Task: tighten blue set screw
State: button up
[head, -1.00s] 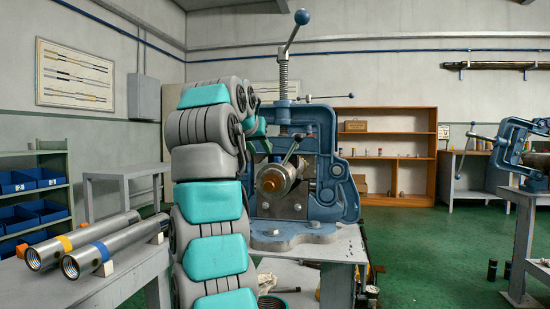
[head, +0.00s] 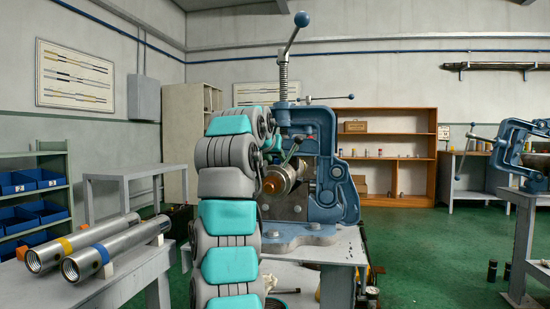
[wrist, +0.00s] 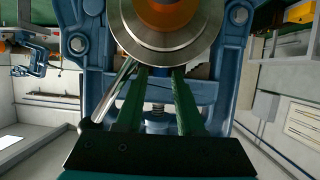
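A steel collar (head: 283,176) surrounds the end of a pipe with an orange-brown centre (head: 270,186), held in the blue vise (head: 325,165). The collar (wrist: 165,40) and orange centre (wrist: 166,10) also show at the top of the wrist view. A lever handle (head: 291,155) stands out from the collar; in the wrist view the lever (wrist: 118,92) slants beside the left finger. My gripper (wrist: 159,72) has its green fingers apart at the collar's edge. A small blue part (wrist: 158,80), perhaps the set screw, shows between the fingertips; I cannot tell whether they touch it. My arm hides the vise's left side.
Two threaded pipes (head: 95,247), one banded yellow and one blue, lie on the left bench. The vise's tall screw with a blue-knobbed handle (head: 292,40) rises above. Another blue vise (head: 520,150) stands at the right.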

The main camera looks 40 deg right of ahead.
grip_shut()
dwell(0.3)
jog(key=shift+w+r, duration=0.1)
jog(key=shift+w, duration=0.05)
jog(key=shift+r+m+g+h+p, duration=0.1)
jog(key=shift+m+g+h+p, duration=0.2)
jog(key=shift+m+g+p, duration=0.5)
jog(key=shift+w+a+p, duration=0.1)
jog(key=shift+w+p, duration=0.05)
jog(key=shift+p, duration=0.45)
jog(key=shift+m+h, duration=0.3)
jog(key=shift+h, duration=0.1)
jog(key=shift+f, duration=0.2)
